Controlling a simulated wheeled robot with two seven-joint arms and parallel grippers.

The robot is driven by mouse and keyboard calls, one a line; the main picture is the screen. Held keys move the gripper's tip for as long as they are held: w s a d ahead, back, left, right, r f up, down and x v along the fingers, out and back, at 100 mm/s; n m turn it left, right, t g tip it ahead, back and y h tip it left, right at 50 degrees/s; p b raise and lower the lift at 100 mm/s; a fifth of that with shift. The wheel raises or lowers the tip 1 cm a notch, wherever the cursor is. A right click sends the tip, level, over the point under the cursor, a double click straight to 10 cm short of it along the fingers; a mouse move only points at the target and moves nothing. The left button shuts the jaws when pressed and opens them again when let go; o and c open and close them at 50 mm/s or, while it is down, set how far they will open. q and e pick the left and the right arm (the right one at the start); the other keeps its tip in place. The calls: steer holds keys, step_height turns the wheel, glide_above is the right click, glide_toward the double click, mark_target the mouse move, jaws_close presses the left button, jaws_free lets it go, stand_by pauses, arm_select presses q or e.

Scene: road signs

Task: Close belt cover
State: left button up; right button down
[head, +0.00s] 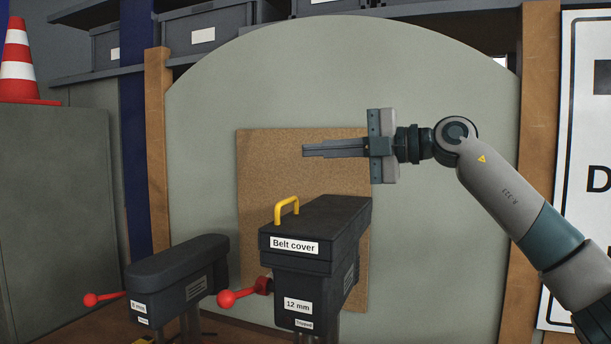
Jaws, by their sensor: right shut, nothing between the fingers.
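The belt cover (318,222) is a dark box lid with a white "Belt cover" label and a yellow handle (287,208) on its top left. It sits on the dark machine head labelled "12 mm" (290,290) and appears level and down on it. My right gripper (306,150) comes in from the right, above and behind the cover. It points left, is shut and empty, and is apart from the cover and the handle. My left gripper is out of view.
A second, lower machine head (180,275) stands to the left. Red ball levers (228,298) stick out at left of the heads. Behind are a cork board (262,165) and a grey-green arched panel (205,120). A traffic cone (16,65) stands on a cabinet at far left.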

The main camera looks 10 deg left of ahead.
steer(key=d+r, duration=0.2)
steer(key=r, duration=0.1)
steer(key=r+b, duration=0.1)
steer(key=shift+s+d+r, duration=0.15)
steer(key=shift+s+d, duration=0.2)
steer(key=shift+d, duration=0.05)
steer(key=shift+s, duration=0.1)
